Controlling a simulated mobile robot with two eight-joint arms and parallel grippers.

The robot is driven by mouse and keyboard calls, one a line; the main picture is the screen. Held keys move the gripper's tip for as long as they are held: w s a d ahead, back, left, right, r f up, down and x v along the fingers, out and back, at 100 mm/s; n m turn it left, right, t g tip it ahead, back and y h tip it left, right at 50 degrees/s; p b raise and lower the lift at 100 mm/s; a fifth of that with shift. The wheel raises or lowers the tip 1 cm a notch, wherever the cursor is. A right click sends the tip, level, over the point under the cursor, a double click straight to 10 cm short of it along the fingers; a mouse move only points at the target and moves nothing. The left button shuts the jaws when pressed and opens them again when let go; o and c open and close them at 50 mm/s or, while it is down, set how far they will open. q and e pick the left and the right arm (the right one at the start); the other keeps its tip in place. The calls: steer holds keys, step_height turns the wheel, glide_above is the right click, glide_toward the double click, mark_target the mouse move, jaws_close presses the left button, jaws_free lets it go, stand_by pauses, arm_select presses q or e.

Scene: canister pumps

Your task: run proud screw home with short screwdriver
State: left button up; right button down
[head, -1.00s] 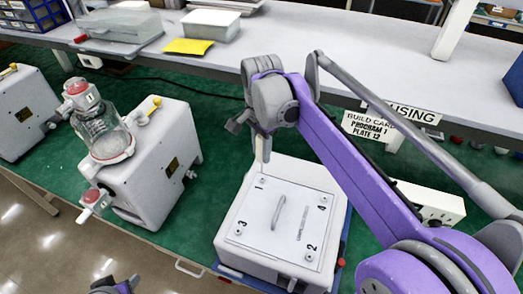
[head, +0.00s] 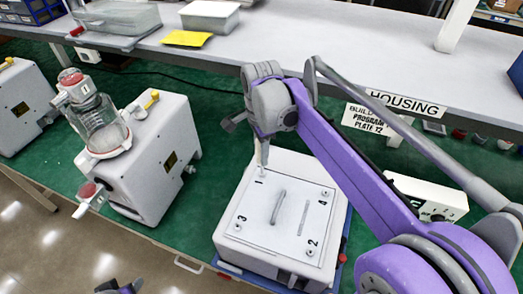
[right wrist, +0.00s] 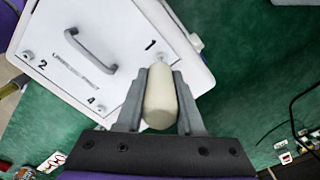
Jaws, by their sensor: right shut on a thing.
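My right gripper (head: 262,140) is shut on the short screwdriver, whose cream handle (right wrist: 160,97) shows between the fingers in the right wrist view. In the head view the screwdriver (head: 264,152) points down at the corner of the white plate (head: 262,235) marked 1. Its tip is at or just above the screw there (right wrist: 159,58); contact cannot be told. Other screws sit at the corners marked 2 (head: 309,253), 3 (head: 237,228) and 4 (head: 325,192). How proud each stands is too small to tell. Part of my left gripper (head: 122,288) shows at the bottom edge; its jaws are unclear.
A pump with a glass jar (head: 100,125) stands left. A white box (head: 425,198) is behind my right arm. The grey shelf (head: 300,50) runs along the back.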

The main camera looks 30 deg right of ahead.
steer(key=shift+m, duration=0.4)
steer(key=shift+w+r+p, duration=0.1)
steer(key=shift+r+p, duration=0.6)
steer(key=shift+r, duration=0.7)
arm_select(q)
steer(key=shift+w+r, duration=0.3)
steer(key=shift+r, duration=0.2)
steer(key=shift+w+r, duration=0.3)
steer(key=shift+r, duration=0.2)
arm_select(e)
steer(key=shift+r, duration=0.1)
steer(key=shift+s+a+r+p, duration=0.1)
steer(key=shift+s+r+p, duration=0.1)
steer(key=shift+r, duration=0.3)
steer(key=shift+s+r+p, duration=0.1)
steer(key=shift+r+p, duration=0.1)
steer(key=shift+r, duration=0.25)
arm_select(q)
steer(key=shift+w+a+r, duration=0.1)
steer(key=shift+a+r, duration=0.05)
steer(key=shift+r, duration=0.5)
arm_select(e)
steer(key=shift+a+r, duration=0.1)
steer(key=shift+r, duration=0.65)
steer(key=shift+s, duration=0.1)
